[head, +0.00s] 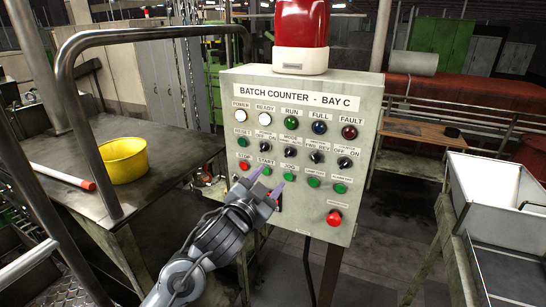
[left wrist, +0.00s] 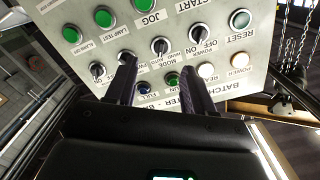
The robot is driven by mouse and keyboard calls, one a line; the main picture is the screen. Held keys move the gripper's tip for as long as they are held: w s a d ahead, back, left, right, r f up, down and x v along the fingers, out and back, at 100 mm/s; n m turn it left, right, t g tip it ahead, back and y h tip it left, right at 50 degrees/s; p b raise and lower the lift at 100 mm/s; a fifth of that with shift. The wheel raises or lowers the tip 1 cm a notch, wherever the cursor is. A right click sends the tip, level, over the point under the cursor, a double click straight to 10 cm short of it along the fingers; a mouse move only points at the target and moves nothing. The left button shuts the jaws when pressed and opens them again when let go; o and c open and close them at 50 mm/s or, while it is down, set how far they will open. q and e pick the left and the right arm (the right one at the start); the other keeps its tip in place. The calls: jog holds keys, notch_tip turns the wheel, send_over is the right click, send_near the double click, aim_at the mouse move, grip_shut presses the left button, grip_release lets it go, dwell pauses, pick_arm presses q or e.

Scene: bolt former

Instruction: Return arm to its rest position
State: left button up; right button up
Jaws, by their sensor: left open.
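My left gripper (head: 266,181) is open and empty in front of the lower left part of the grey control panel (head: 300,215), below the START and JOG buttons. The panel is labelled BATCH COUNTER - BAY C. In the left wrist view, both dark fingers of the left gripper (left wrist: 159,64) stand apart with the panel (left wrist: 225,85) beyond, seen upside down. I cannot tell whether the fingertips touch it. The gripper hides part of the panel's lower left. My right gripper is not in view.
A red beacon (head: 301,25) tops the panel, and a red knob (head: 334,218) sits at its lower right. A metal table (head: 170,155) with a yellow bowl (head: 122,160) and a handrail (head: 63,75) stand left. A white bin (head: 490,215) stands right.

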pick_arm(q)
jog(key=s+f+n+g+p, duration=0.1)
jog(key=s+f+p, duration=0.15)
jog(key=f, duration=0.55)
jog(key=s+a+f+n+g+y+p, duration=0.15)
jog(key=s+f, duration=0.25)
jog(key=f, duration=0.4)
jog(key=s+d+f+n+g+p, duration=0.1)
jog(key=s+f+g, duration=0.15)
jog(key=f, duration=0.55)
jog(key=s+a+f+n+g+y+p, duration=0.1)
jog(key=s+a+f+g+p, duration=0.2)
jog(key=s, duration=0.5)
jog(key=s+a+f+n+y, duration=0.1)
jog(key=s+a+f+n, duration=0.15)
jog(key=s+f, duration=0.45)
jog(key=s+a+r+g+y+p, duration=0.1)
jog(key=s+a+r+g, duration=0.1)
jog(key=s+a, duration=0.3)
jog(key=s+a+r+n+g+y+p, duration=0.1)
jog(key=s+a+r, duration=0.3)
jog(key=s, duration=0.8)
jog(key=a+g, duration=0.1)
jog(key=a, duration=0.1)
jog(key=shift+s+a+g+y, duration=0.25)
jog(key=shift+a+g+y, duration=0.05)
jog(key=shift+y, duration=0.05)
jog(key=shift+r, duration=0.1)
